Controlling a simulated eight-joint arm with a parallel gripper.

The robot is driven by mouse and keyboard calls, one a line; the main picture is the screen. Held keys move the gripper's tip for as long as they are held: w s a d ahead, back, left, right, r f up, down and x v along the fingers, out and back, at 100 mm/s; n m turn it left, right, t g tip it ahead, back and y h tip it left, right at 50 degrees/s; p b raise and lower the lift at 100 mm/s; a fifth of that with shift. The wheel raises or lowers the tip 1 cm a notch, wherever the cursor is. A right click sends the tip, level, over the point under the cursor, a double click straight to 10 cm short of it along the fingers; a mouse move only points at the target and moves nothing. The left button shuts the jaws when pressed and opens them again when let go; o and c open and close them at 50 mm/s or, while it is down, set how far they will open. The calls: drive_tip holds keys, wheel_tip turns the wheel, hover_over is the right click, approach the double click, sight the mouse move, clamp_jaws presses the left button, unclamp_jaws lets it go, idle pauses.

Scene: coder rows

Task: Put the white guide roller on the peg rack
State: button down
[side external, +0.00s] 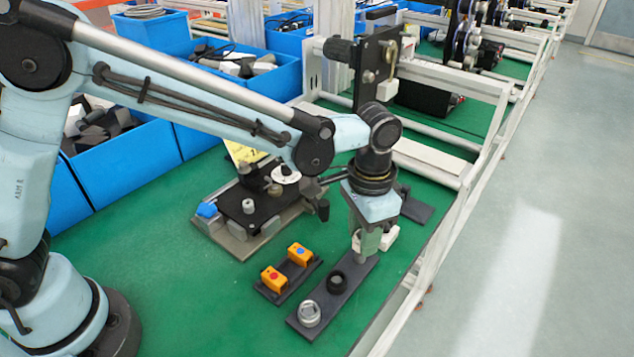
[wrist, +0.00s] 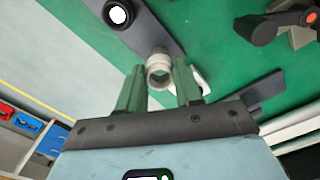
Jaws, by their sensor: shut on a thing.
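The white guide roller (wrist: 157,56) is a pale ring held between the green fingertips of my gripper (wrist: 158,84) in the wrist view. In the side view my gripper (side external: 366,246) points down over the far end of the dark peg rack (side external: 362,268), its fingers largely hiding the roller. The rack also shows in the wrist view (wrist: 152,31). A silver roller (side external: 310,314) stands at the rack's near end, and a black roller (side external: 336,283) stands at its middle. I cannot tell whether the white roller touches the rack.
Left of the rack is a button plate with two orange boxes (side external: 273,280). A metal fixture (side external: 249,212) stands behind it. A white frame rail (side external: 440,250) borders the green table on the right.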

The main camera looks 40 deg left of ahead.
drive_tip(key=shift+f, duration=0.25)
idle(0.4)
drive_tip(key=shift+f, duration=0.65)
drive_tip(key=shift+f, duration=0.4)
idle(0.5)
drive_tip(key=shift+f, duration=0.35)
drive_tip(key=shift+f, duration=0.15)
idle(0.4)
drive_tip(key=c, duration=0.7)
unclamp_jaws()
wheel_tip(320, 180, up, 12)
drive_tip(key=shift+r, duration=0.1)
